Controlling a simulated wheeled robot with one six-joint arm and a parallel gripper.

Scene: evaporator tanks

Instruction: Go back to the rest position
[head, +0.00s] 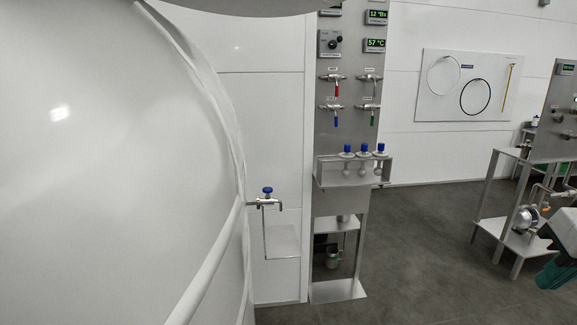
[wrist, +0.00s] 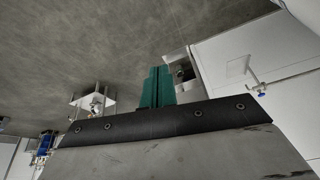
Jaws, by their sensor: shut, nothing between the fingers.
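My gripper (wrist: 157,86) shows in the wrist view as two teal fingers pressed together, with nothing between them. In the head view its teal end (head: 557,272) is at the lower right edge, held above the dark floor and cut off by the frame. It is apart from the metal stand (head: 490,200) to its upper left in that view.
A large white tank (head: 110,160) fills the left, with a blue-handled tap (head: 267,202) beside it. A panel (head: 350,85) carries coloured valve handles. A rack (head: 340,180) below holds three blue-capped vessels. Dark floor (head: 420,255) is open in the middle.

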